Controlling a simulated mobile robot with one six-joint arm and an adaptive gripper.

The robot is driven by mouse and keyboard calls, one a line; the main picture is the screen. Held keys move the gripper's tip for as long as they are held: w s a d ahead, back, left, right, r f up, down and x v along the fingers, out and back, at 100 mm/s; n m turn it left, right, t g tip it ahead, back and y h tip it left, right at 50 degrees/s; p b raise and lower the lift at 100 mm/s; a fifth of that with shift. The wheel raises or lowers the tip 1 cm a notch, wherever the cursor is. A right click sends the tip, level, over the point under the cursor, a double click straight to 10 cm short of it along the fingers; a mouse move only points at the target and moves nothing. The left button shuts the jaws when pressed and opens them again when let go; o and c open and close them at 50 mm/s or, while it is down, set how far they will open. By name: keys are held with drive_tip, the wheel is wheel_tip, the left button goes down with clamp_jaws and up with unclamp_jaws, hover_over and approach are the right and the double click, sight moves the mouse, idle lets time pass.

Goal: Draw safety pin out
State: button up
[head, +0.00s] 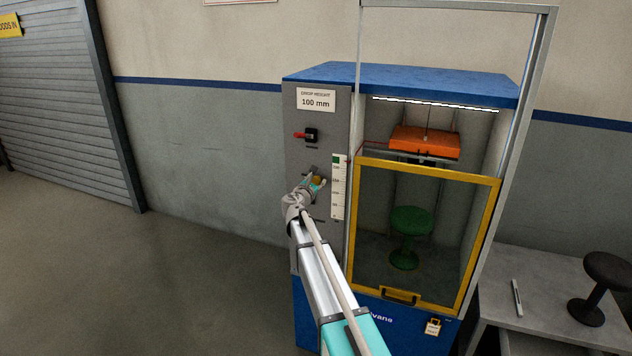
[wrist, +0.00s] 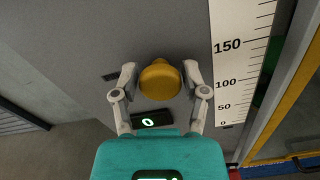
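A yellow-orange knob (wrist: 160,80) sticks out of the grey front panel of the blue test machine. In the wrist view my gripper (wrist: 160,72) has one finger on each side of the knob, open, with small gaps beside it. In the head view my gripper (head: 317,182) is at the panel, partly covering the knob. Above it, a red-handled part (head: 299,135) sits on a black block on the panel. No part is labelled as the safety pin, so I cannot tell for certain which it is.
The yellow-framed guard (head: 427,167) covers the chamber's lower part, with a green stool (head: 410,222) inside below an orange weight (head: 425,141). A side table (head: 545,290) holds a black stool.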

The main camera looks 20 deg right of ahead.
clamp_jaws()
drive_tip(key=v, duration=0.7)
drive_tip(key=shift+s, duration=0.15)
drive_tip(key=shift+a, duration=0.1)
drive_tip(key=o, duration=0.6)
unclamp_jaws()
drive_tip(key=v, duration=1.2)
